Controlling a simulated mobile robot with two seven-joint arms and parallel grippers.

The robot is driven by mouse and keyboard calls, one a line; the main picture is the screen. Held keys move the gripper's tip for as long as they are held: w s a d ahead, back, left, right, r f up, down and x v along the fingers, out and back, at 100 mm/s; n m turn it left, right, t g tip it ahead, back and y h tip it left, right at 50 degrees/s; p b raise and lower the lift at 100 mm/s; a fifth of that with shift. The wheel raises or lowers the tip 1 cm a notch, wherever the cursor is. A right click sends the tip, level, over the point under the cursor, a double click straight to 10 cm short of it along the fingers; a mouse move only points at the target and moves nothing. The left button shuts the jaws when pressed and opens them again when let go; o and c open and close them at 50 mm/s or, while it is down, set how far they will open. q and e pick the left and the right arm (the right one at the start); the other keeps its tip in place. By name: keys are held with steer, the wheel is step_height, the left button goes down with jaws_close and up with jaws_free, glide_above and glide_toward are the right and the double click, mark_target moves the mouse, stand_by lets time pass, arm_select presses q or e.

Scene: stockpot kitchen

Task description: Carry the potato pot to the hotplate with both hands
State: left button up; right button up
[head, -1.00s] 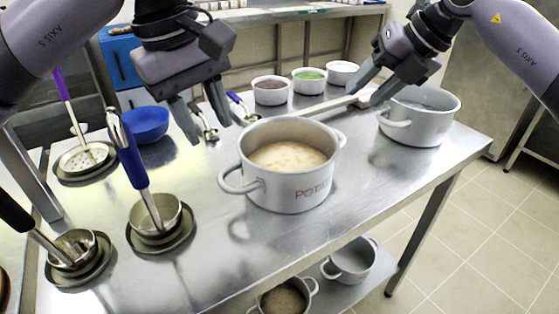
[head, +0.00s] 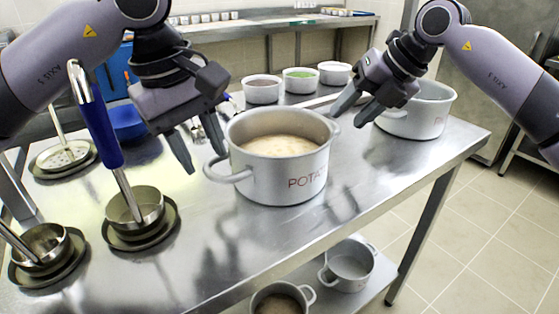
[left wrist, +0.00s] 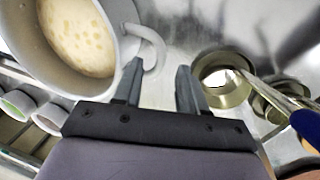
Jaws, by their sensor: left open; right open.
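The potato pot (head: 270,178) is a light grey pot with red lettering on its side and pale, lumpy contents. It stands upright on the steel table. My left gripper (head: 205,160) is open and empty just left of the pot, its fingertips near the left loop handle (head: 230,176). My right gripper (head: 352,113) is open and empty above the pot's right side, near the right handle. I cannot make out a hotplate.
Another grey pot (head: 430,113) stands behind my right gripper. Small white tubs (head: 262,92) line the back. More pots (head: 350,266) sit on the lower shelf. The table's front right is clear.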

mark_target(211, 171)
arm_select(q)
steer(key=shift+w+d+f, duration=0.1)
steer(key=shift+d+f, duration=0.05)
steer(key=shift+f, duration=0.75)
steer(key=shift+w+d+f, duration=0.1)
steer(key=shift+w+f, duration=0.05)
steer(key=shift+f, duration=0.75)
steer(key=shift+w+d+f, duration=0.1)
steer(key=shift+d+f, duration=0.05)
steer(key=shift+f, duration=0.75)
arm_select(e)
steer(key=shift+x, duration=2.75)
arm_select(q)
steer(key=shift+c, duration=0.3)
arm_select(e)
steer(key=shift+c, duration=0.3)
arm_select(q)
jaws_close()
arm_select(e)
jaws_close()
steer(key=shift+r, duration=0.1)
steer(key=shift+a, duration=0.1)
arm_select(q)
steer(key=shift+r, duration=0.15)
arm_select(e)
steer(key=shift+r, duration=0.2)
